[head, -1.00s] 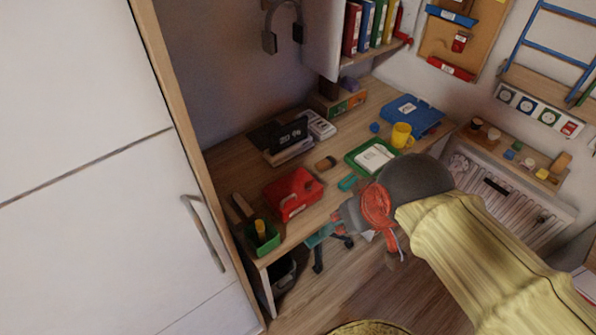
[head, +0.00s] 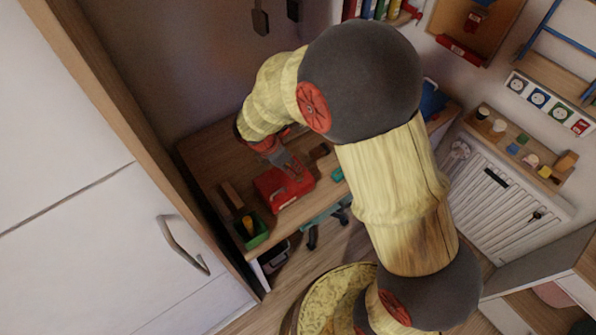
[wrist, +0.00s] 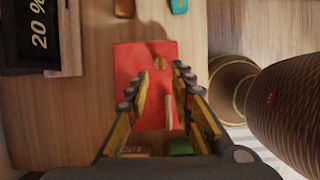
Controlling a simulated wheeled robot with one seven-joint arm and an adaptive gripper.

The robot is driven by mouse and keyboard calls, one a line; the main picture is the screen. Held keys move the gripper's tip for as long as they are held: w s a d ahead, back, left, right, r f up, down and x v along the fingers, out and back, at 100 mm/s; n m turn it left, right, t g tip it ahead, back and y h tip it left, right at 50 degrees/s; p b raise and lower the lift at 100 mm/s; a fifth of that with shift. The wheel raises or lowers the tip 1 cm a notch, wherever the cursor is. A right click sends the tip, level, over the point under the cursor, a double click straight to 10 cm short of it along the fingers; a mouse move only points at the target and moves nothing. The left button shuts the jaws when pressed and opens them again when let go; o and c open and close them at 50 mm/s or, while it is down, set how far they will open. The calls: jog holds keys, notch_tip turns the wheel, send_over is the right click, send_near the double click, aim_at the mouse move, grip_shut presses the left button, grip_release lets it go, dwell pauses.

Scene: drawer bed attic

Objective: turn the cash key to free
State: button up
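The red cash box (head: 285,190) lies on the wooden desk. In the wrist view its red top (wrist: 130,62) fills the middle, below my gripper. A small orange-brown round piece (wrist: 160,63), perhaps the cash key, sits on the box just beyond my fingertips; its turn position is too small to read. A pale thin bar (wrist: 168,100) shows between my fingers. My gripper (wrist: 158,80) is open, with a finger on each side and nothing held. In the head view my gripper (head: 280,158) is over the box's far part; whether it touches is unclear.
A green tray (head: 258,240) stands at the desk's near left corner, beside a tall cabinet door with a handle (head: 182,245). A dark "20 %" sign (wrist: 30,35) lies left of the box. A teal item (head: 337,174) lies right of the box.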

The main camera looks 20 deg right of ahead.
aim_at(299, 175)
jog(key=b+x, duration=0.2)
jog(key=x, duration=0.5)
jog(key=shift+d+f+b, duration=0.15)
jog(key=shift+f+b, duration=0.15)
jog(key=shift+f, duration=0.05)
grip_shut()
